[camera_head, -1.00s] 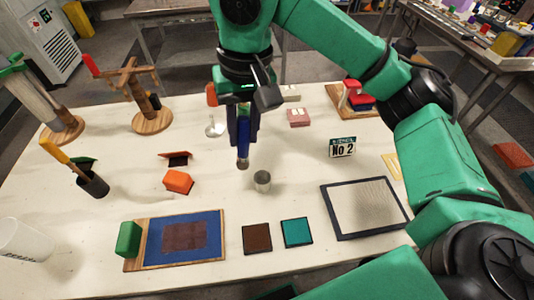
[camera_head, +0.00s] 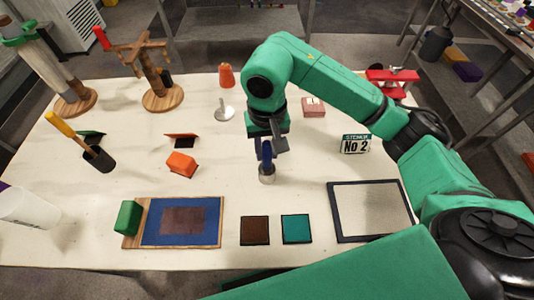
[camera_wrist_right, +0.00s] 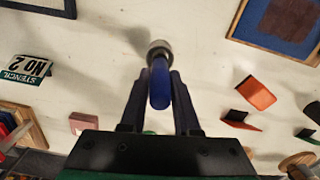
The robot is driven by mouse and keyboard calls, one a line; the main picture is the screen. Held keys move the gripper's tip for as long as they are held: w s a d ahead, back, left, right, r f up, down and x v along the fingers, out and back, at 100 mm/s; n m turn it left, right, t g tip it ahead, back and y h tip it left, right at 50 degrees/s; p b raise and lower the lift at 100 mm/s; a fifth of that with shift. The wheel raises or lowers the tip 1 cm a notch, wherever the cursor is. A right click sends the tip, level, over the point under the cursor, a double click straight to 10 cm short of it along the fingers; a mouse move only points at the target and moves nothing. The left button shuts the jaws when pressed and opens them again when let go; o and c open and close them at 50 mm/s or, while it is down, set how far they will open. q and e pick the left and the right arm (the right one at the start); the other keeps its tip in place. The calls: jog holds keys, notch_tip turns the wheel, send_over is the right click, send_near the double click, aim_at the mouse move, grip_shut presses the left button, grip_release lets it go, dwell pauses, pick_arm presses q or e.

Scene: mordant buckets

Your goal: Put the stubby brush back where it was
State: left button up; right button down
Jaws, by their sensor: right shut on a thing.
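The stubby brush (camera_head: 267,153) has a short blue handle and is held upright. My right gripper (camera_head: 267,146) is shut on it. My left gripper is not in view.
Near the cup are an orange block (camera_head: 181,164), a brown square (camera_head: 255,230), a teal square (camera_head: 296,228) and a framed screen (camera_head: 336,212). A "No 2" stencil sign (camera_head: 355,144) stands to the right. The white table (camera_head: 225,170) is clear just left of the cup.

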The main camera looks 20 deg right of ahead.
notch_tip(320, 180, down, 2)
jog(key=shift+f, duration=0.4)
jog(key=c, duration=0.9)
grip_release()
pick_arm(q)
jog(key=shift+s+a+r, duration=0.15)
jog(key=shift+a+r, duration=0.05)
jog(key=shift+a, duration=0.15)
pick_arm(e)
jog(key=shift+o, duration=1.3)
jog(key=shift+r, duration=0.1)
